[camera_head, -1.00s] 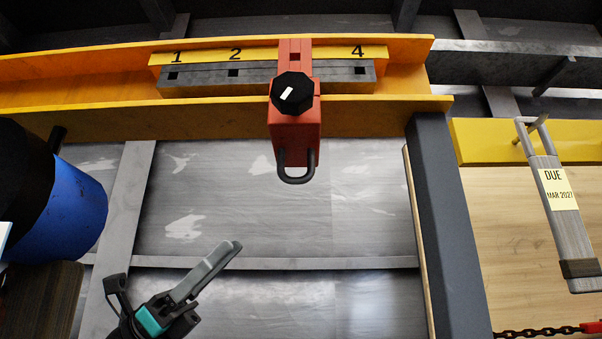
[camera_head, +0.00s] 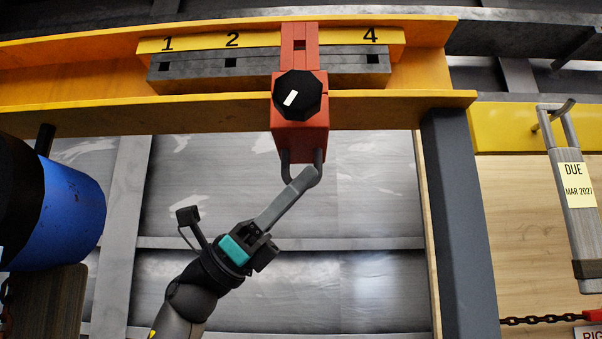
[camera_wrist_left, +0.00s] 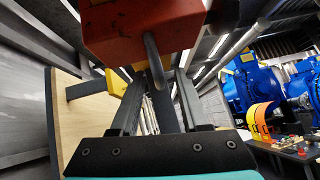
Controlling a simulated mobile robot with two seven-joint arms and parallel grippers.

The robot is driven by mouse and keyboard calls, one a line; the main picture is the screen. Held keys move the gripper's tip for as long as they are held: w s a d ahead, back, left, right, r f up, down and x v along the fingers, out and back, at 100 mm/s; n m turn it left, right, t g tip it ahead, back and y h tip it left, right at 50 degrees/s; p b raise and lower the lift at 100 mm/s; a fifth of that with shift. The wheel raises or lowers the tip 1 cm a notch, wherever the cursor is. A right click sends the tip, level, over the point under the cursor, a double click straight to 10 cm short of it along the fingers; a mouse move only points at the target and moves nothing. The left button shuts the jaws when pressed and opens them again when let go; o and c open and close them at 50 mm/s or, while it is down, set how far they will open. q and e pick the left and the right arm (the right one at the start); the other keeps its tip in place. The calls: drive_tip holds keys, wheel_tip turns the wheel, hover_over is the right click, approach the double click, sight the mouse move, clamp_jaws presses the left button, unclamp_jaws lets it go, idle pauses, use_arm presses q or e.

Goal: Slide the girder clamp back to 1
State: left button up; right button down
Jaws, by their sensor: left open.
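The red girder clamp (camera_head: 300,120) with a black octagonal knob (camera_head: 297,95) sits on the yellow girder (camera_head: 220,114). It stands between the marks 2 (camera_head: 232,40) and 4 (camera_head: 370,35), covering the plate there. Mark 1 (camera_head: 167,44) is at the left end. A grey loop hangs under the clamp (camera_wrist_left: 140,25). My left gripper (camera_head: 302,179) is open at the loop's lower end, partly covering it. In the left wrist view the loop (camera_wrist_left: 153,58) shows between my two fingers (camera_wrist_left: 157,95); I cannot tell whether they touch it. My right gripper is out of view.
A dark post (camera_head: 458,210) stands right of the clamp. A blue cylinder (camera_head: 70,215) is at the left. A grey tagged sling (camera_head: 575,200) hangs at the right. The space below the girder left of the clamp is clear.

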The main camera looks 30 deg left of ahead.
use_arm(q)
drive_tip(key=shift+c, duration=0.2)
drive_tip(key=shift+w, duration=0.1)
drive_tip(key=c, duration=0.6)
clamp_jaws()
drive_tip(key=shift+d+g, duration=0.15)
drive_tip(key=shift+g, duration=0.15)
idle(0.3)
